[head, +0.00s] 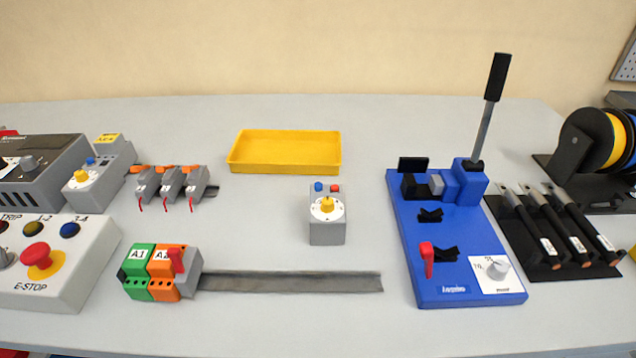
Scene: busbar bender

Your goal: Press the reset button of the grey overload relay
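A grey overload relay (327,229) stands upright on the table near the middle, in front of the yellow tray. It has a white dial face with a yellow knob (327,204). On its top are a blue button (319,187) on the left and a red button (335,188) on the right; no lettering on them can be read. A second similar grey unit (104,184) stands at the left, with a yellow knob, a blue button and a yellow label on top. Neither of my grippers is in view.
A yellow tray (285,170) lies behind the middle relay. A metal rail (290,283) with terminal blocks lies in front. A blue bender (440,275) with an upright lever stands to the right. An E-stop box (75,285) is at the left. Table around the middle relay is clear.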

